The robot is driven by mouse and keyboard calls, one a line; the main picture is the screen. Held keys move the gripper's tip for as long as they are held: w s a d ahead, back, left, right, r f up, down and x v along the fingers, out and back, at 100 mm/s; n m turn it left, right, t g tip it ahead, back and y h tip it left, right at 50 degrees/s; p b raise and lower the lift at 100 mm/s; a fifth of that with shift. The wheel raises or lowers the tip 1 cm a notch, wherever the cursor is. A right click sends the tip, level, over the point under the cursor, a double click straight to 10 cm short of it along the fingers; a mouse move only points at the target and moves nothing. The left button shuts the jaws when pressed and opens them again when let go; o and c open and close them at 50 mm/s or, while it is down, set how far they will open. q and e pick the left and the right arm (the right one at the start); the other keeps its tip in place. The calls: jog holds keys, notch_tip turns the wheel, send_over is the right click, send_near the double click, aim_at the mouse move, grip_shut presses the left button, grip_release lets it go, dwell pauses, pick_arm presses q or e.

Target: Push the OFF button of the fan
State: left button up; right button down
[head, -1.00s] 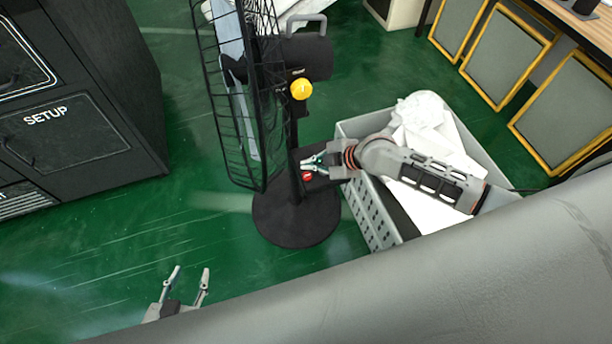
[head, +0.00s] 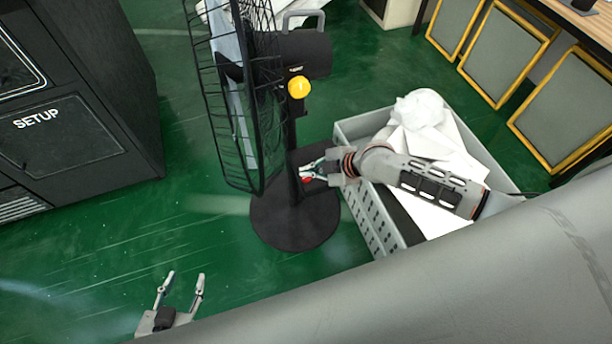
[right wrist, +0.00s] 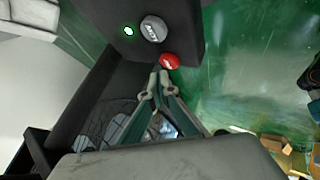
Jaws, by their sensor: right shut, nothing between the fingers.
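The black fan (head: 301,120) stands on a round base on the green floor. Its small control box, partly behind my right gripper, carries a red button (head: 306,180). In the right wrist view the red button (right wrist: 169,61) is beside a grey button (right wrist: 153,28) and a lit green lamp (right wrist: 128,30). My right gripper (head: 304,171) is shut and empty; its fingertips (right wrist: 159,73) are right at the red button's lower edge. I cannot tell whether they touch it. My left gripper (head: 185,276) is open and empty, low on the left, away from the fan.
A grey perforated crate (head: 362,212) with white contents stands right of the fan, under my right arm. A yellow knob (head: 299,87) is on the fan's column. A black cabinet marked SETUP (head: 75,110) stands left. Open floor lies between the cabinet and fan.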

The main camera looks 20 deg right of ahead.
aim_at(308, 178)
pick_arm(q)
jog(key=shift+s+f, duration=0.1)
jog(key=shift+f, duration=0.1)
pick_arm(e)
jog(key=shift+f, duration=0.1)
dwell(0.4)
pick_arm(q)
jog(key=shift+s+f, duration=0.15)
jog(key=shift+f, duration=0.2)
pick_arm(e)
jog(key=shift+f, duration=0.35)
pick_arm(q)
jog(key=shift+s+f+b, duration=0.25)
jog(key=shift+f+b, duration=0.15)
jog(key=shift+b, duration=0.1)
pick_arm(e)
jog(key=shift+f, duration=0.5)
pick_arm(q)
jog(key=shift+r, duration=0.1)
pick_arm(e)
jog(key=shift+r, duration=0.1)
pick_arm(q)
jog(key=shift+w+r+p, duration=0.3)
jog(key=shift+r+p, duration=0.05)
jog(key=shift+r, duration=0.15)
jog(key=shift+w+r+p, duration=0.25)
jog(key=shift+r+p, duration=0.05)
jog(key=shift+r, duration=0.2)
pick_arm(e)
jog(key=shift+r, duration=0.85)
